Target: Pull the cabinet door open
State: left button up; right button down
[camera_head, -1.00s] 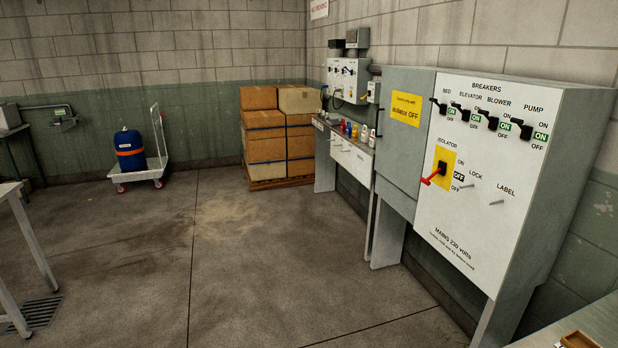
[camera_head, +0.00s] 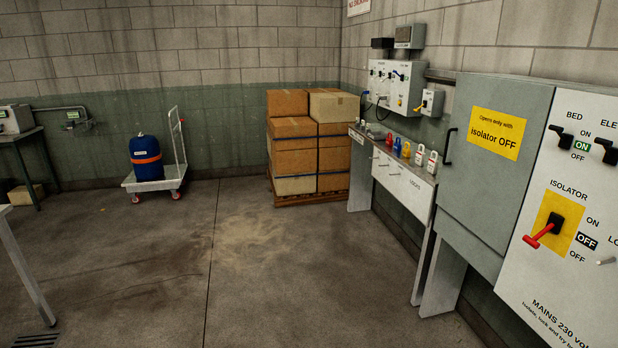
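The grey cabinet door (camera_head: 488,185) is on the right of the head view and looks shut. It has a black bar handle (camera_head: 448,146) on its left edge and a yellow label (camera_head: 496,133) reading "Opens only with isolator OFF". To its right, the white breaker panel (camera_head: 565,270) is cut off by the picture's edge. The red isolator handle (camera_head: 539,236) on a yellow plate points down and left, and "OFF" is highlighted beside it. Neither of my grippers is in view.
Stacked boxes (camera_head: 301,156) stand on a pallet at the back. A table leg is at far left. The middle floor is clear.

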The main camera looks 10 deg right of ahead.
aim_at(496, 133)
jog(key=i+z, duration=0.45)
jog(key=i, duration=0.15)
jog(key=i+j+z, duration=0.15)
jog(key=i+z, duration=0.3)
jog(key=i, duration=0.15)
